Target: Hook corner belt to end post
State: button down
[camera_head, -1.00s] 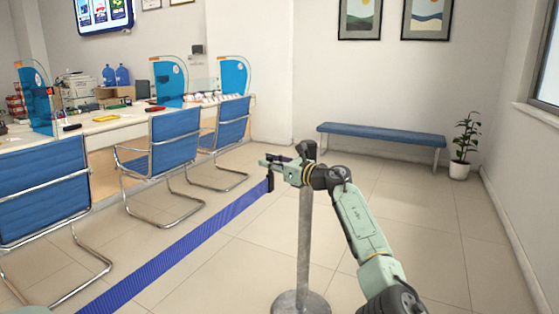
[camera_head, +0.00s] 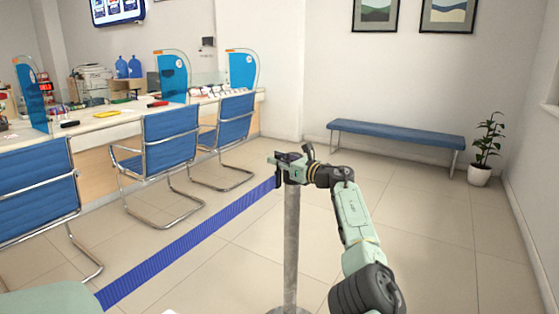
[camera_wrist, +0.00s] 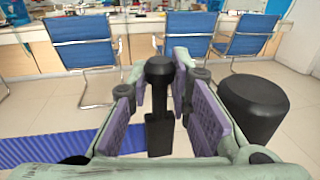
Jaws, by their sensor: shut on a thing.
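The blue belt (camera_head: 195,237) runs taut from the lower left up to my gripper (camera_head: 281,163) in the head view. Its black end clip (camera_wrist: 159,110) stands upright between my gripper's purple pads (camera_wrist: 163,95) in the wrist view, and my gripper is shut on it. The grey end post (camera_head: 291,245) stands upright beneath my gripper in the head view, its top partly hidden by the gripper. In the wrist view the post's black top (camera_wrist: 253,105) is just right of the right finger. I cannot tell whether the clip touches the post.
Blue chairs (camera_head: 171,140) line the teller counter (camera_head: 95,122) on the left. A blue bench (camera_head: 400,138) and a potted plant (camera_head: 486,150) stand by the back and right walls. The tiled floor (camera_head: 440,235) right of the post is clear.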

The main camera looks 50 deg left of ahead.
jog(key=shift+w, duration=0.1)
jog(key=c, duration=1.7)
grip_release()
jog(key=shift+o, duration=0.2)
